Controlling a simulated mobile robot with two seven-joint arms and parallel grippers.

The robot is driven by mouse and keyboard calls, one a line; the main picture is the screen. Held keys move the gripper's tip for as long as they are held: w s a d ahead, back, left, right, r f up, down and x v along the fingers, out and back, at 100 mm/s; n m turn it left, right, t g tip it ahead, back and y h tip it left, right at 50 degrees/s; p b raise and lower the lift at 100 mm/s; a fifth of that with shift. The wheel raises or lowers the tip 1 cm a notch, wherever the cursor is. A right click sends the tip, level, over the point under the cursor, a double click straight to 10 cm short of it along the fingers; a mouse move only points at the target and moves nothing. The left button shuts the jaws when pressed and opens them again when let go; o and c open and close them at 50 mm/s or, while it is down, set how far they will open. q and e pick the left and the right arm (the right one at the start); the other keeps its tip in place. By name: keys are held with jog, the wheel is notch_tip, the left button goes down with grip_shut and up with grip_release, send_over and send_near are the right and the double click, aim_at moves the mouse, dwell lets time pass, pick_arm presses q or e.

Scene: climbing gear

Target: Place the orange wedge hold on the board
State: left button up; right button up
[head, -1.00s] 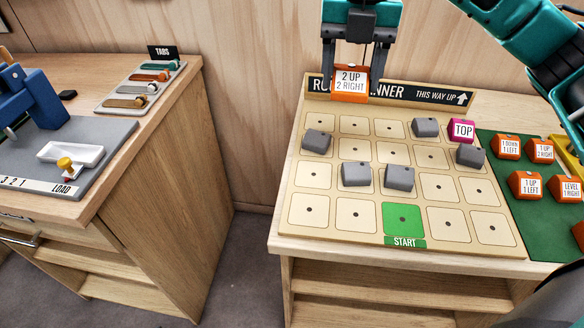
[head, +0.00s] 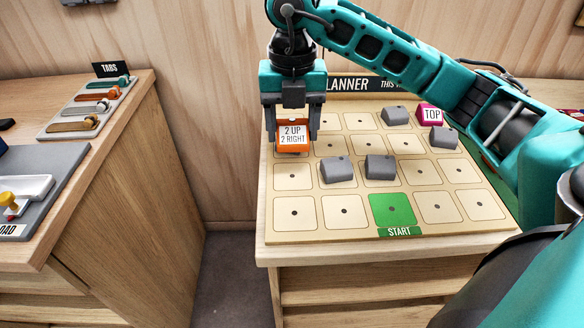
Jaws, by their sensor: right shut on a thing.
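The orange wedge hold (head: 292,138), labelled "2 UP 2 RIGHT", is between the fingers of my right gripper (head: 292,132), which is shut on it. The gripper points down over the upper part of the board's left column. Whether the wedge touches the board (head: 318,190) is hard to tell. The board is a pale grid of squares with a green START square (head: 392,210) at the bottom and a pink TOP hold (head: 430,115) at upper right. The grey hold in the left column is hidden behind the wedge and gripper. My left gripper is not in view.
Grey holds sit on the board: two mid-board (head: 338,170) (head: 380,168), and two near TOP (head: 396,116) (head: 443,138). My right arm crosses the upper right and covers most of the green mat. A cabinet with a tabs tray (head: 90,108) stands left, across a gap.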

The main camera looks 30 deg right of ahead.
aim_at(292, 175)
notch_tip(292, 175, down, 8)
jog(key=shift+r+b, duration=0.25)
jog(key=shift+b, duration=0.15)
jog(key=shift+f, duration=0.25)
jog(key=shift+f, duration=0.15)
jog(key=o, duration=1.1)
